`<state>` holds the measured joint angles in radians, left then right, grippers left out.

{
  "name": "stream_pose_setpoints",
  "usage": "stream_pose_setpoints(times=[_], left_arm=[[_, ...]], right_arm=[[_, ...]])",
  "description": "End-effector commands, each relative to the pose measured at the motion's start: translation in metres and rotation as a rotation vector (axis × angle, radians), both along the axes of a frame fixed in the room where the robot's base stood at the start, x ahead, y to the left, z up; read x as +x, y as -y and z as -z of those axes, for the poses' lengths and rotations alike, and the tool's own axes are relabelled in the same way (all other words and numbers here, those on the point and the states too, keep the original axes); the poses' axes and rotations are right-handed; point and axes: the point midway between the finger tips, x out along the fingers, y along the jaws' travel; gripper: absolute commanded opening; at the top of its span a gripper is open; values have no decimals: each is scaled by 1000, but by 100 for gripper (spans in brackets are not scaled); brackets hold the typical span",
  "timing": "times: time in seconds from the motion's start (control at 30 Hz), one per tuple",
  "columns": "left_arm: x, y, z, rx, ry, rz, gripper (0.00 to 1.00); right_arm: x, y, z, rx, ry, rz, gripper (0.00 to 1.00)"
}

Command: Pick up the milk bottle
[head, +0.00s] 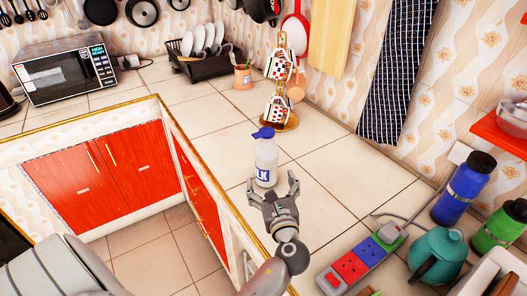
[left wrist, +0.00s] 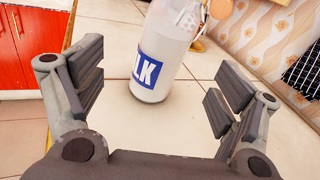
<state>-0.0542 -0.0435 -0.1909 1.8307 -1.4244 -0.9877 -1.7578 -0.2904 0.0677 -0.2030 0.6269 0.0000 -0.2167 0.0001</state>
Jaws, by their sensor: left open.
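The milk bottle (head: 265,160) is white with a blue cap and a blue label. It stands upright on the tiled counter in the head view. My left gripper (head: 274,184) is open just in front of it, with its fingers pointing at the bottle. In the left wrist view the bottle (left wrist: 162,55) shows ahead, between and beyond the two open fingers (left wrist: 160,92). The fingers do not touch it, and its top is cut off there. My right gripper is not in view.
Behind the bottle stands a mug rack with patterned mugs (head: 277,108). A power strip (head: 358,262), a teal teapot (head: 437,255) and a blue flask (head: 463,188) stand at the right. The counter's edge is close on the left. Tiles around the bottle are clear.

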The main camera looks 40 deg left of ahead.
Motion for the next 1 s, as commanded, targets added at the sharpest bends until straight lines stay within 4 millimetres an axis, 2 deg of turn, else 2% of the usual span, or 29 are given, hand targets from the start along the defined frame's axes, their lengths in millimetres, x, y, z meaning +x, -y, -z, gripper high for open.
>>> stream_pose_setpoints(times=[0.17, 0.47, 0.63, 0.8, 1.0], left_arm=[[15, 0, -11, 107, -39, 17, 88], [46, -31, -10, 109, -41, 16, 88], [54, -39, -11, 107, -39, 17, 88], [70, -58, -14, 107, -40, 16, 88], [83, -71, -11, 105, -39, 16, 88]], right_arm=[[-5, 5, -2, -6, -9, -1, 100], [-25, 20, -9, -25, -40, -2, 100], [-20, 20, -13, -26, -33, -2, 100], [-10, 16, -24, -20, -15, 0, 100], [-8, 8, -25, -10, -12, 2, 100]])
